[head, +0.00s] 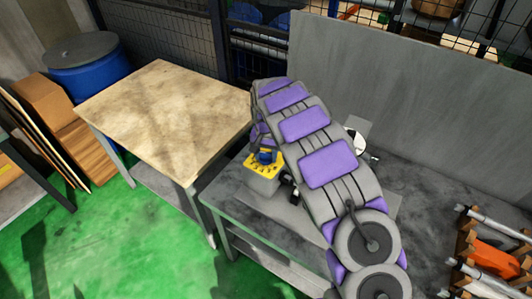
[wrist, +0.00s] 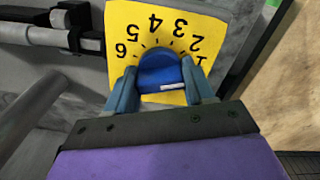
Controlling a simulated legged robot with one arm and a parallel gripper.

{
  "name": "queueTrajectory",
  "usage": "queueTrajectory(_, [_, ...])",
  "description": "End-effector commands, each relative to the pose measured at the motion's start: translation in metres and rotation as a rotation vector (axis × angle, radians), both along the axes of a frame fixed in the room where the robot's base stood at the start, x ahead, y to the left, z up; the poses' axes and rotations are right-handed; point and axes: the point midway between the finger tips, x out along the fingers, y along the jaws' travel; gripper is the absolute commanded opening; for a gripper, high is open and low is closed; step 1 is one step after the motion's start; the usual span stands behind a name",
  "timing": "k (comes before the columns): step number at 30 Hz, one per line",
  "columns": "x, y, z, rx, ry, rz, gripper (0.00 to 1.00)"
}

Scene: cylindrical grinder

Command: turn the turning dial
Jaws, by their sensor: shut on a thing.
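The turning dial is a blue knob (wrist: 160,70) on a yellow plate (wrist: 122,32) with black numbers, seen upside down in the wrist view. A white mark on the knob lies toward the lower right. My gripper (wrist: 160,85) has its two blue-grey fingers on either side of the knob, shut on it. In the head view the blue dial (head: 265,156) and yellow plate (head: 254,168) sit on top of a grey box, just below the end of my arm. My arm hides part of the box, and my gripper is largely hidden there.
The box stands on a grey metal table (head: 235,200) with a tall grey back panel (head: 430,90). A wooden-topped table (head: 165,110) is to the left. A rack with rods and an orange part (head: 495,258) is at the right. Green floor is open at lower left.

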Motion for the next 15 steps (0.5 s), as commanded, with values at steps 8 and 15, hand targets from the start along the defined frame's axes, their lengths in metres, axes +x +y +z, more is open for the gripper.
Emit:
queueTrajectory(8, [-0.0017,0.0018,0.0020,0.001,0.004,0.190,0.23])
queueTrajectory(15, [-0.0011,0.0008,0.0021,0.002,0.001,0.333,0.23])
